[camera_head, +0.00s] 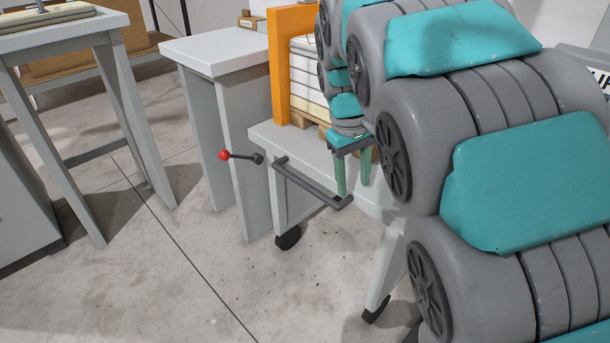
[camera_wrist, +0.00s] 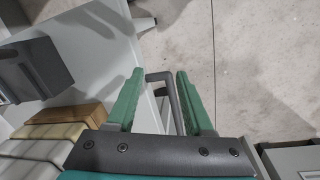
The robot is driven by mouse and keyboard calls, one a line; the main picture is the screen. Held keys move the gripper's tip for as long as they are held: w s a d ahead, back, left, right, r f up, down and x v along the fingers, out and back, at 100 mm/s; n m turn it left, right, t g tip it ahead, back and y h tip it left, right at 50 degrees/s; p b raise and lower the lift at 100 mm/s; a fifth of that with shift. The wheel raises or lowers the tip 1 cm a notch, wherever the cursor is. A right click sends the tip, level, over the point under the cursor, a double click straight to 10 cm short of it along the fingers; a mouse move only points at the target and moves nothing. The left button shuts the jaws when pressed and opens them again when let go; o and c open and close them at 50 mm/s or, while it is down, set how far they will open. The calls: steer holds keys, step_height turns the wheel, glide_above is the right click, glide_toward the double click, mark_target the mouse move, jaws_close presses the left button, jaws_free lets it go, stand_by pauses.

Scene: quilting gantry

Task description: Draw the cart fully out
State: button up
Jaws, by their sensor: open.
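The cart (camera_head: 284,146) is a pale grey wheeled frame with dark castors, standing beside a pale stand. Its dark bar handle (camera_head: 312,184) runs along the front edge. My gripper (camera_head: 352,186) is open and points down over the near right end of the handle. In the wrist view my gripper (camera_wrist: 160,95) has its two green fingers apart, with the dark handle (camera_wrist: 173,95) showing between them. I cannot tell how deep the handle sits between the fingers. The cart's pale surface (camera_wrist: 100,35) shows left of the fingers. My arm hides its right part.
A lever with a red knob (camera_head: 224,155) sticks out left of the handle, near the pale stand (camera_head: 215,50). An orange post (camera_head: 284,75) and a white stack (camera_head: 307,80) stand behind the handle. A table (camera_head: 60,38) is at left. The floor (camera_head: 190,285) in front is clear.

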mark_target(305, 183)
steer(key=w+a+n+t, duration=0.1)
steer(key=w+a+n, duration=0.3)
steer(key=w+a, duration=0.55)
steer(key=shift+s+a+f, duration=0.1)
steer(key=shift+a+f, duration=0.05)
steer(key=shift+f, duration=1.2)
steer(key=shift+w+a+f, duration=0.1)
steer(key=shift+a+f, duration=0.05)
steer(key=shift+f, duration=1.15)
steer(key=shift+s+a+f, duration=0.1)
steer(key=shift+a+f, duration=0.05)
steer(key=shift+f, duration=1.2)
jaws_close()
